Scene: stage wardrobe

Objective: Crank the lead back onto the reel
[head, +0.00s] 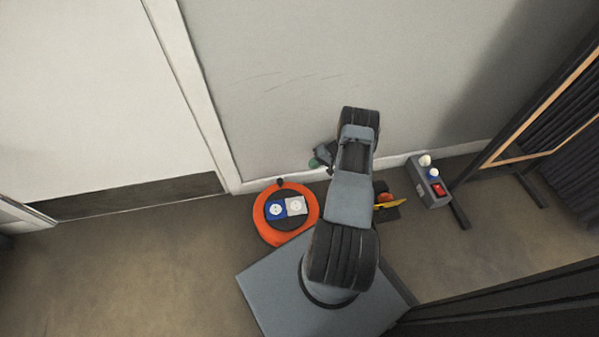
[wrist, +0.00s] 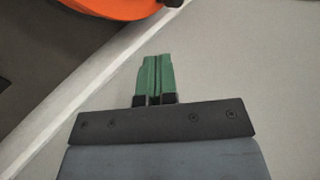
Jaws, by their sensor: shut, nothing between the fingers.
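The orange reel (head: 262,231) sits on the floor near the wall, with a dark centre and a blue socket (head: 276,209) and a white socket (head: 296,206) on it. A small black knob (head: 280,182) stands at the reel's wall-side rim. In the wrist view the orange rim (wrist: 95,9) is cut off at the top, with a dark piece, perhaps the knob (wrist: 174,2), at its edge. My gripper (head: 313,163) is to the right of the knob, apart from it, close to the wall. Its green fingers (wrist: 156,76) are together and empty. I cannot make out the lead.
A grey crate (head: 436,198) with white, blue and red items stands by the wall at right. A dark tray (head: 389,214) with yellow and red things is partly behind my arm. A wood-edged frame (head: 545,110) stands far right. Floor left of the reel is clear.

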